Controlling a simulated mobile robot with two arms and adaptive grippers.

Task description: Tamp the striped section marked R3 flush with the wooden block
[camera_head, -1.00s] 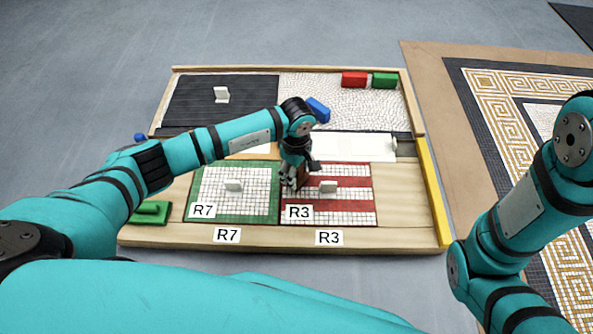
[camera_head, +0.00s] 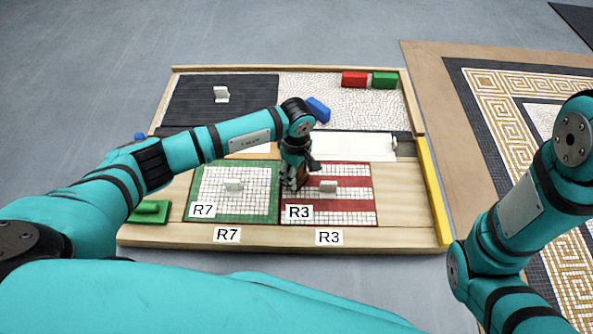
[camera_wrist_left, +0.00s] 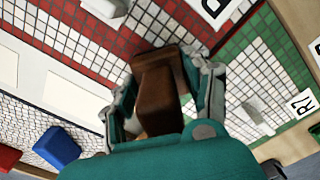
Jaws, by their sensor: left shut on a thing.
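The striped red and white section R3 (camera_head: 350,205) lies in the front right of the panel tray, with a small white upright tab (camera_head: 328,187) on it. The wooden block (camera_wrist_left: 158,88) is brown. My left gripper (camera_head: 294,185) is shut on the block, with its fingers on both sides of it in the left wrist view (camera_wrist_left: 165,85). The block is at the left part of R3, near the seam with the green-bordered section R7 (camera_head: 205,185). I cannot tell whether it touches the surface. My right gripper is not in view; only my right arm shows.
Red (camera_head: 354,79), green (camera_head: 385,80) and blue (camera_head: 318,109) blocks lie at the back right of the tray. A white roll (camera_head: 355,146) lies behind R3. A green float (camera_head: 150,212) is at the left, and a yellow bar (camera_head: 432,190) lines the right edge.

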